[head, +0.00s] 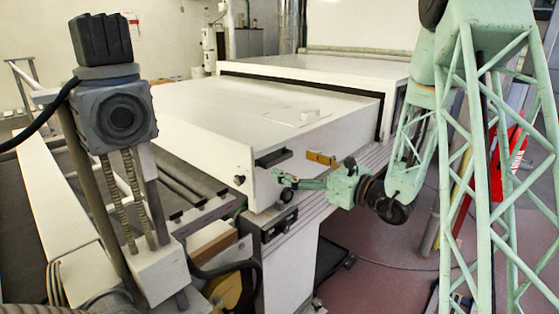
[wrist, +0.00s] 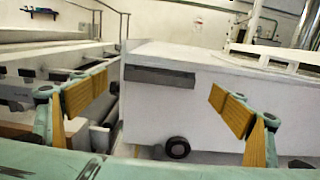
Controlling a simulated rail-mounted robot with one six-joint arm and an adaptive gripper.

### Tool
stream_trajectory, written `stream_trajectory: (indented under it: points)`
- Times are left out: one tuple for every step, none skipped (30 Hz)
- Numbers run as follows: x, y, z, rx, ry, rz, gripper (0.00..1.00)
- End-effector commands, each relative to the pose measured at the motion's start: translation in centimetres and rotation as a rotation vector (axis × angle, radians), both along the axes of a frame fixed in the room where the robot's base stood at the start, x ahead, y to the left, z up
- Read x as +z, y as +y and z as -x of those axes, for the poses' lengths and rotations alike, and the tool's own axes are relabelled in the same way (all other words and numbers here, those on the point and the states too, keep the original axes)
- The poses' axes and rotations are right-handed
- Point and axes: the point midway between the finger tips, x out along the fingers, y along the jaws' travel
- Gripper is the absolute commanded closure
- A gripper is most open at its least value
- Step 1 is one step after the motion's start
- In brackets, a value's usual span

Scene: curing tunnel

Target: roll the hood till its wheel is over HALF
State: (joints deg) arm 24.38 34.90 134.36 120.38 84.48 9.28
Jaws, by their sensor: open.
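The hood (head: 210,128) is a long white box lying along the machine bed, with a dark slot-like handle (head: 273,158) on its near end face. In the wrist view the hood (wrist: 230,105) fills the middle and right, and the dark handle (wrist: 160,77) lies between my fingers. A black wheel (wrist: 177,147) shows low on the hood face. My gripper (head: 293,168) is open and empty in front of that face, to the right of the handle in the head view. Its yellow-padded fingers (wrist: 158,90) stand apart. No HALF mark is readable in either view.
A larger white housing (head: 320,65) stands behind the hood. Dark rollers (head: 185,190) run along the left of the bed. A grey column (head: 118,115) with a cable stands at front left. Red floor (head: 390,260) is partly open at right.

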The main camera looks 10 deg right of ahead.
Motion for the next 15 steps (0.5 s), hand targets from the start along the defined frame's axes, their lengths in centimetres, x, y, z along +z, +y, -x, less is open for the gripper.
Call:
stream_trajectory:
  points:
    - [0.0,0.4,-0.4,0.002,-0.001,0.001,0.09]
    - [0.0,0.5,-0.7,0.001,-0.001,0.0,0.09]
    - [0.0,0.7,-1.1,0.001,-0.002,0.001,0.09]
    - [0.0,0.9,-1.3,0.001,-0.002,0.001,0.09]
    - [0.0,1.1,-1.6,0.002,-0.002,0.001,0.09]
    - [0.0,1.4,-1.9,0.002,-0.002,0.001,0.09]
    - [0.0,1.6,-2.1,0.002,-0.002,0.001,0.09]
    - [0.0,1.7,-2.4,0.002,-0.002,0.001,0.09]
    - [0.0,1.9,-2.7,0.001,-0.001,0.0,0.09]
    - [0.0,2.1,-3.0,0.001,-0.001,0.0,0.09]
    - [0.0,2.3,-3.2,0.001,-0.001,0.0,0.09]
    - [0.0,2.5,-3.5,0.001,-0.001,0.0,0.09]
    - [0.0,2.6,-3.7,0.001,-0.001,0.0,0.09]
    - [0.0,2.7,-3.9,0.001,-0.001,0.0,0.09]
    - [0.0,2.9,-4.1,0.001,-0.001,0.0,0.09]
